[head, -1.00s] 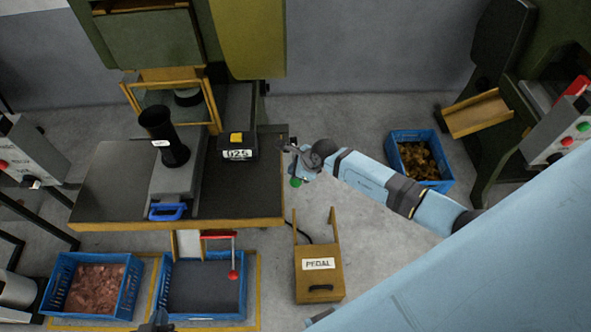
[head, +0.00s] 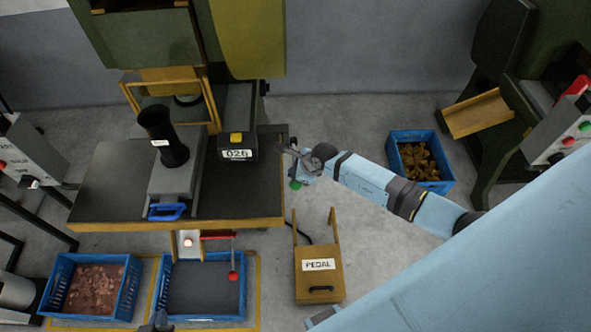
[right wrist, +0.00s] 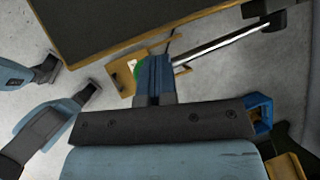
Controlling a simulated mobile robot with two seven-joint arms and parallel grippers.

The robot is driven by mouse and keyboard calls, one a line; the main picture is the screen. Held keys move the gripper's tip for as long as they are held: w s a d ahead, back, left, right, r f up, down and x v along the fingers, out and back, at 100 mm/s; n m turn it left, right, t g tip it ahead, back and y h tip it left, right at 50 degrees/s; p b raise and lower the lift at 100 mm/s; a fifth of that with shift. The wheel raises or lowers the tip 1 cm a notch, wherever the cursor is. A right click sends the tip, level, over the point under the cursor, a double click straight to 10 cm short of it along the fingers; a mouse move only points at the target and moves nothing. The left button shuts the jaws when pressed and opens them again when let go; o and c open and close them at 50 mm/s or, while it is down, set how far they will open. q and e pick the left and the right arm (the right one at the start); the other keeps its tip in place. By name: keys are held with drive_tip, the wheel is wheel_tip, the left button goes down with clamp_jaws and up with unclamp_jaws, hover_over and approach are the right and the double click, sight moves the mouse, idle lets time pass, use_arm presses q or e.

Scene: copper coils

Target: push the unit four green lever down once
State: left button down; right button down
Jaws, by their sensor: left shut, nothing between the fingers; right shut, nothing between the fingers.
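The green lever's knob (head: 295,184) shows at the right edge of the press table, just below my right gripper (head: 291,152). In the right wrist view, the green knob (right wrist: 138,70) is partly hidden behind the shut blue fingers of my right gripper (right wrist: 153,72). The lever's grey rod (right wrist: 225,45) runs from the upper right down toward the fingers. I cannot tell whether they touch. The counter box (head: 238,152) reads 026. My left gripper (head: 160,321) just shows at the bottom edge of the head view, away from the lever.
The table edge (head: 180,226) lies left of my right gripper. A pedal box (head: 318,275) stands on the floor below it. A red-knobbed lever (head: 233,274) hangs over a blue crate (head: 241,307). A lamp (head: 188,242) glows under the table.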

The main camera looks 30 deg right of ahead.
drive_tip(key=shift+s+f, duration=0.2)
drive_tip(key=shift+f, duration=0.3)
idle(0.8)
drive_tip(key=shift+w+d+r+p, duration=0.1)
drive_tip(key=shift+w+r+p, duration=0.3)
drive_tip(key=shift+r, duration=0.55)
drive_tip(key=shift+w+d+r+p, duration=0.15)
drive_tip(key=shift+w+r+p, duration=0.1)
drive_tip(key=shift+r+p, duration=0.5)
drive_tip(key=shift+w+d+r+p, duration=0.1)
drive_tip(key=shift+w+r+p, duration=0.2)
drive_tip(key=shift+r, duration=0.8)
drive_tip(key=shift+r, duration=0.1)
drive_tip(key=r, duration=0.1)
drive_tip(key=w+r+p, duration=0.1)
drive_tip(key=r, duration=0.1)
drive_tip(key=r+p, duration=0.1)
drive_tip(key=shift+w+d+r, duration=0.25)
drive_tip(key=shift+w+d, duration=0.05)
drive_tip(key=shift+d, duration=0.1)
